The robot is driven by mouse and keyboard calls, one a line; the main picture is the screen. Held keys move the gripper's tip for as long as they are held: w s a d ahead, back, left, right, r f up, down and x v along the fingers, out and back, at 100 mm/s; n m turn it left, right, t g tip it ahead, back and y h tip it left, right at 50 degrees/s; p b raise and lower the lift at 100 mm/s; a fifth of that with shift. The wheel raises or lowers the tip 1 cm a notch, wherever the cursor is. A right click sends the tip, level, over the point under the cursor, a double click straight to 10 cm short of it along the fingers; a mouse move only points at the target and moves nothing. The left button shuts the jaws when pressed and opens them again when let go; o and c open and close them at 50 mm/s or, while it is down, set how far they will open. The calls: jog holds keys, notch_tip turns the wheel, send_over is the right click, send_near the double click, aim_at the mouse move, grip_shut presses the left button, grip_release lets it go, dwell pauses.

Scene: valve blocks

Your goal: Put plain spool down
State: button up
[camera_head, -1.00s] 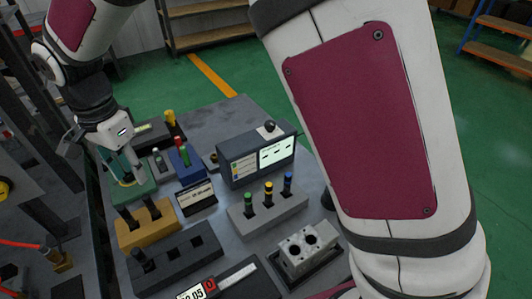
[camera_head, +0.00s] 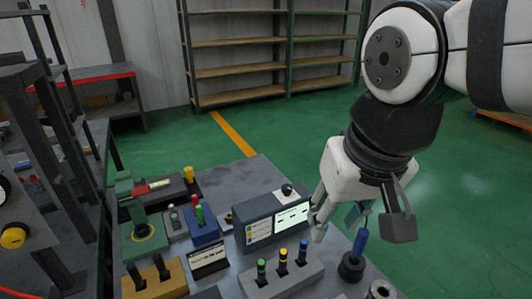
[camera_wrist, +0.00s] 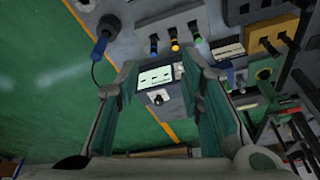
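My gripper (camera_head: 358,222) hangs at the right of the head view, above the table's right edge. Its two green-padded fingers (camera_wrist: 158,105) are spread apart in the wrist view, and I see nothing held between them. Two dark plain spools (camera_head: 161,267) stand upright in the orange block (camera_head: 172,287) at the lower left, well away from my gripper. The grey block (camera_head: 290,283) holds green-, yellow- and blue-topped spools (camera_head: 283,262). I cannot tell which dark spool is the plain one meant.
A blue-handled tool (camera_head: 360,243) stands in a round black holder just below my gripper. A box with a lit screen (camera_head: 292,218) is left of it. A green press (camera_head: 129,207) and a blue block (camera_head: 204,232) stand farther left. Green floor (camera_head: 340,130) is open behind.

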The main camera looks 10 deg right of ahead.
jog(key=shift+n+t, duration=0.3)
jog(key=shift+n, duration=0.3)
jog(key=s, duration=0.1)
jog(key=s+d+f, duration=0.1)
jog(key=s+d, duration=0.1)
jog(key=s, duration=0.1)
jog(key=shift+s+f, duration=0.1)
jog(key=shift+f, duration=0.1)
jog(key=shift+r+p, duration=0.9)
jog(key=shift+r, duration=0.2)
